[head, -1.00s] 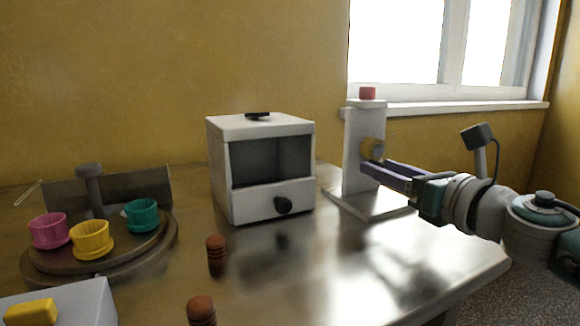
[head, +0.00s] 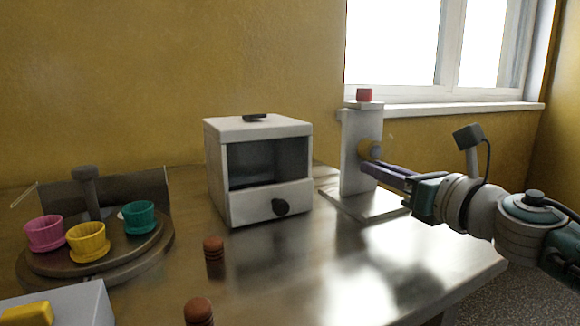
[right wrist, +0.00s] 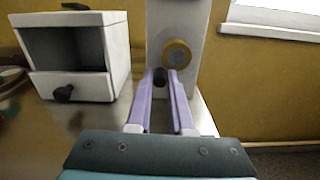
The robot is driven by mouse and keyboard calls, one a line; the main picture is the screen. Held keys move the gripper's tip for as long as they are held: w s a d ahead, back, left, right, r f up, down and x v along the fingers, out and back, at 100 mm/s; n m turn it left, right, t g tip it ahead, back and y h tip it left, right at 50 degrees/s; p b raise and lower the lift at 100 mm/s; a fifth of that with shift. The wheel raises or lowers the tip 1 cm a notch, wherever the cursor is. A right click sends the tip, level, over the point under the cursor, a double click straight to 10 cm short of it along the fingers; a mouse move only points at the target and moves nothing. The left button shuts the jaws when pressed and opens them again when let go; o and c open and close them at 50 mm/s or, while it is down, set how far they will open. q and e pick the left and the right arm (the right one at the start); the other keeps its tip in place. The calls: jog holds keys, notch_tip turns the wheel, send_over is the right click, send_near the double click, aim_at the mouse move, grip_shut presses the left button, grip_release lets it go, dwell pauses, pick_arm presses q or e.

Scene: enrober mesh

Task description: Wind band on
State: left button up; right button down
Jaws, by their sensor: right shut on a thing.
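A white upright stand (head: 360,130) on a flat base carries a yellow wheel (head: 369,148) on its face. My right gripper (head: 367,166) reaches in from the right to the wheel's lower side. In the right wrist view, its two purple fingers (right wrist: 165,80) are shut on a small dark knob (right wrist: 172,77) just below the centre of the yellow wheel (right wrist: 177,53). The fingertips hide part of the knob, and its join to the wheel is not clear. No separate band can be made out. My left gripper is out of view.
A white box with an open front and dark knob (head: 222,190) stands left of the stand. A turntable (head: 150,248) holds pink, yellow and teal cups. Brown pegs (head: 214,250) stand in front. A red block (head: 364,95) tops the stand. The table's right part is clear.

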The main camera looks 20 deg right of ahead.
aim_at(376, 137)
dwell(0.3)
